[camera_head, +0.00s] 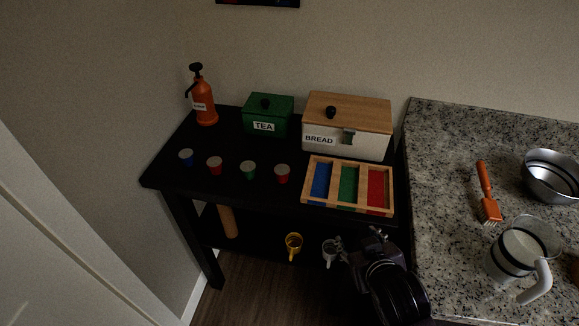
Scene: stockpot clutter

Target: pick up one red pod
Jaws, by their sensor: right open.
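Two red pods stand apart on the black table: one red pod (214,167) left of the green pod (248,171), and another red pod (282,175) right of it, near the wooden tray. A blue pod (187,158) stands at the left end of the row. All have pale lids. My right gripper (331,250) is open and empty, low in front of the table's front edge, below the tray and away from the pods. My left gripper is not in view.
The wooden tray (334,161) has blue, green and red compartments. Behind stand an orange bottle (203,104), a green tea box (267,125) and a bread box (369,144). The granite counter (446,160) lies right.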

